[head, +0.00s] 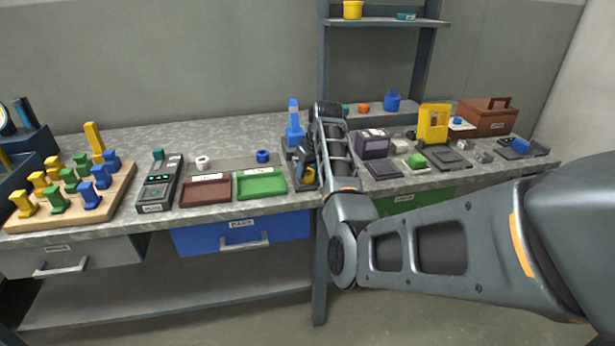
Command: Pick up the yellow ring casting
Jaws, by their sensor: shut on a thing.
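My gripper (306,171) is at the middle of the bench, mostly hidden behind my own arm. It is shut on a small yellow piece (311,175), which seems to be the yellow ring casting. Only a sliver of the piece shows, so its ring shape and its exact height over the bench cannot be told. A dark stand with a blue upright part (294,124) is right behind and beside the gripper.
Left of the gripper are a green tray (262,184), a red-brown tray (206,190), white and blue rings, a dark device (159,185) and a wooden peg board (120,190). Right are a purple box (373,144), a yellow frame (433,124) and a brown toolbox (488,117).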

